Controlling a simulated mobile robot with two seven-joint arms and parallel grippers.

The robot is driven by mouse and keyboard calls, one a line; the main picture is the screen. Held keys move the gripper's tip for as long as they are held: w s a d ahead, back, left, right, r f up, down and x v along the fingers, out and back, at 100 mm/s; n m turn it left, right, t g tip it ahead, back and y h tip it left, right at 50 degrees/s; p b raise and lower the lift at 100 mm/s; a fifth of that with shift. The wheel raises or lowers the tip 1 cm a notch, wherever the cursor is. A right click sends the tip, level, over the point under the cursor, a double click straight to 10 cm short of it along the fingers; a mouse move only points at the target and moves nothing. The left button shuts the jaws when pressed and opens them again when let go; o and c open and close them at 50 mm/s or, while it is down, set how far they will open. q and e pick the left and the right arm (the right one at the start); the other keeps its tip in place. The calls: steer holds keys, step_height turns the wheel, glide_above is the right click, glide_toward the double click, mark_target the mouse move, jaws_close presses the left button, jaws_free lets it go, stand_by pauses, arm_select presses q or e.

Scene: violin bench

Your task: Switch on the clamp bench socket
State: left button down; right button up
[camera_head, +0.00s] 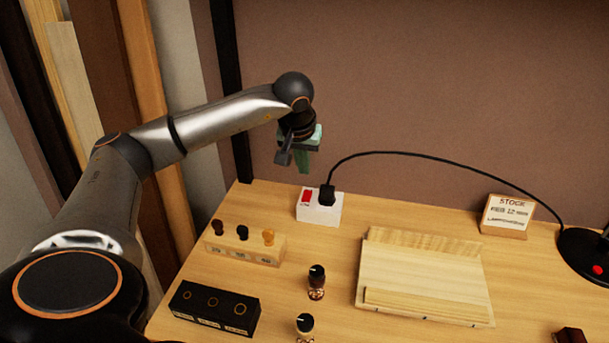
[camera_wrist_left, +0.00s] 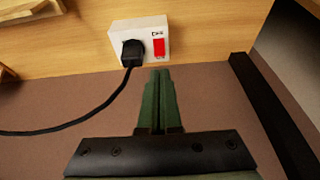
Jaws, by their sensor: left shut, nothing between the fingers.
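The bench socket is a white box (camera_head: 319,212) at the back edge of the bench, left of centre in the head view. It has a red switch (camera_head: 306,196) on its left side and a black plug (camera_head: 327,196) on its right side. In the left wrist view the socket (camera_wrist_left: 146,28) is at the top, with the red switch (camera_wrist_left: 159,47) just beyond the fingertips. My left gripper (camera_head: 303,171) is shut and empty, its green fingers (camera_wrist_left: 160,72) pointing at the switch from above. Whether they touch it cannot be told. My right gripper is not in view.
A black cable (camera_head: 430,157) runs from the plug to a lamp base (camera_head: 585,255) at the right. A wooden block with knobs (camera_head: 245,250), a black block (camera_head: 214,308), a wooden board (camera_head: 425,280) and a STOCK sign (camera_head: 507,216) stand on the bench (camera_head: 335,255).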

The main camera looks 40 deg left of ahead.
arm_select(q)
steer(key=shift+v, duration=2.25)
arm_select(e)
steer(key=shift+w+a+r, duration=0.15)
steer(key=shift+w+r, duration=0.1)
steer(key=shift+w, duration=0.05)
arm_select(q)
steer(key=b, duration=0.2)
steer(key=w+b, duration=0.1)
steer(key=b, duration=0.2)
steer(key=shift+w+a+r+b, duration=0.2)
steer(key=shift+a+b, duration=0.15)
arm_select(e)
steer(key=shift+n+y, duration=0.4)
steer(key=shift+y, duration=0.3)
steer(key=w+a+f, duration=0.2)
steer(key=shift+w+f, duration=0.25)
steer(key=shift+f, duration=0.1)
